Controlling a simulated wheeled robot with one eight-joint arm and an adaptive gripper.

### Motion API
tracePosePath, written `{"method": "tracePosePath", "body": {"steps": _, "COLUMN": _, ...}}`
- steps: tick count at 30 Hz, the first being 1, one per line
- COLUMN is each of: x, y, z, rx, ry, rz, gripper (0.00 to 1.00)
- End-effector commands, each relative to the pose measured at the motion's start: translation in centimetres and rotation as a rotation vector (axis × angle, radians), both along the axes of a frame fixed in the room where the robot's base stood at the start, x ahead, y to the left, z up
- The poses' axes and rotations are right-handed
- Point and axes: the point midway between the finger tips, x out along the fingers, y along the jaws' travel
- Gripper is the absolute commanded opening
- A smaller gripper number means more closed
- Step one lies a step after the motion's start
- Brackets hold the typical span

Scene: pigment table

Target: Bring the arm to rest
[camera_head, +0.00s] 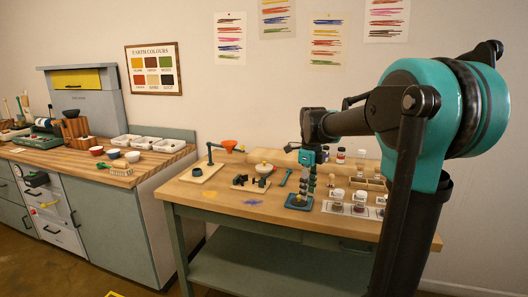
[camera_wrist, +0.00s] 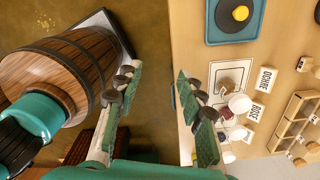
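My arm stands on the right in the head view, its teal joint high and its dark forearm reaching left over the workbench. My gripper (camera_head: 309,188) hangs from it, pointing down in front of the blue-edged square stand (camera_head: 299,203) in that picture. In the wrist view my gripper (camera_wrist: 158,82) shows two fingers with green pads set wide apart. The gap between them is empty, with floor and the table edge behind it. The head view does not show clearly how high the fingertips are above the table.
The workbench (camera_head: 232,198) carries an orange funnel (camera_head: 228,145) on a stand, a pale bowl (camera_head: 263,168) and several jars at the right. A counter stands left.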

Motion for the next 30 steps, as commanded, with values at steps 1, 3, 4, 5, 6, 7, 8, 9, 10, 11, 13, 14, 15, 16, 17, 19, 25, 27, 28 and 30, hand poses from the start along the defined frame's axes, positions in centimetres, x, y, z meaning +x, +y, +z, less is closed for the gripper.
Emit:
{"method": "tracePosePath", "body": {"steps": 1, "x": -0.2, "y": -0.1, "z": -0.2, "rx": 0.000, "ry": -0.004, "rz": 0.022, "gripper": 0.39}}
{"method": "tracePosePath", "body": {"steps": 3, "x": -0.5, "y": -0.2, "z": -0.5, "rx": 0.000, "ry": -0.009, "rz": 0.059, "gripper": 0.39}}
{"method": "tracePosePath", "body": {"steps": 4, "x": -0.6, "y": -0.2, "z": -0.7, "rx": 0.000, "ry": -0.012, "rz": 0.074, "gripper": 0.39}}
{"method": "tracePosePath", "body": {"steps": 5, "x": -0.8, "y": -0.2, "z": -0.8, "rx": 0.000, "ry": -0.014, "rz": 0.092, "gripper": 0.39}}
{"method": "tracePosePath", "body": {"steps": 6, "x": -1.0, "y": -0.3, "z": -1.1, "rx": 0.000, "ry": -0.019, "rz": 0.119, "gripper": 0.39}}
{"method": "tracePosePath", "body": {"steps": 7, "x": -1.2, "y": -0.4, "z": -1.2, "rx": -0.001, "ry": -0.023, "rz": 0.138, "gripper": 0.39}}
{"method": "tracePosePath", "body": {"steps": 8, "x": -1.3, "y": -0.4, "z": -1.4, "rx": -0.001, "ry": -0.027, "rz": 0.159, "gripper": 0.39}}
{"method": "tracePosePath", "body": {"steps": 9, "x": -1.6, "y": -0.5, "z": -1.7, "rx": -0.002, "ry": -0.032, "rz": 0.193, "gripper": 0.39}}
{"method": "tracePosePath", "body": {"steps": 10, "x": -1.8, "y": -0.6, "z": -1.9, "rx": -0.003, "ry": -0.036, "rz": 0.218, "gripper": 0.39}}
{"method": "tracePosePath", "body": {"steps": 11, "x": -2.1, "y": -0.6, "z": -2.2, "rx": -0.004, "ry": -0.040, "rz": 0.248, "gripper": 0.39}}
{"method": "tracePosePath", "body": {"steps": 13, "x": -2.7, "y": -0.8, "z": -2.8, "rx": -0.007, "ry": -0.052, "rz": 0.318, "gripper": 0.39}}
{"method": "tracePosePath", "body": {"steps": 14, "x": -2.9, "y": -0.9, "z": -3.0, "rx": -0.008, "ry": -0.059, "rz": 0.350, "gripper": 0.39}}
{"method": "tracePosePath", "body": {"steps": 15, "x": -3.4, "y": -1.0, "z": -3.5, "rx": -0.011, "ry": -0.066, "rz": 0.399, "gripper": 0.39}}
{"method": "tracePosePath", "body": {"steps": 16, "x": -3.7, "y": -1.1, "z": -3.8, "rx": -0.014, "ry": -0.072, "rz": 0.437, "gripper": 0.39}}
{"method": "tracePosePath", "body": {"steps": 17, "x": -4.1, "y": -1.2, "z": -4.2, "rx": -0.017, "ry": -0.079, "rz": 0.478, "gripper": 0.39}}
{"method": "tracePosePath", "body": {"steps": 19, "x": -5.1, "y": -1.4, "z": -5.2, "rx": -0.027, "ry": -0.098, "rz": 0.591, "gripper": 0.39}}
{"method": "tracePosePath", "body": {"steps": 25, "x": -9.3, "y": -2.3, "z": -8.9, "rx": -0.086, "ry": -0.159, "rz": 1.017, "gripper": 0.39}}
{"method": "tracePosePath", "body": {"steps": 27, "x": -10.8, "y": -2.6, "z": -10.3, "rx": -0.116, "ry": -0.178, "rz": 1.173, "gripper": 0.39}}
{"method": "tracePosePath", "body": {"steps": 28, "x": -11.5, "y": -2.7, "z": -10.9, "rx": -0.130, "ry": -0.184, "rz": 1.239, "gripper": 0.39}}
{"method": "tracePosePath", "body": {"steps": 30, "x": -13.1, "y": -2.9, "z": -12.3, "rx": -0.166, "ry": -0.199, "rz": 1.394, "gripper": 0.39}}
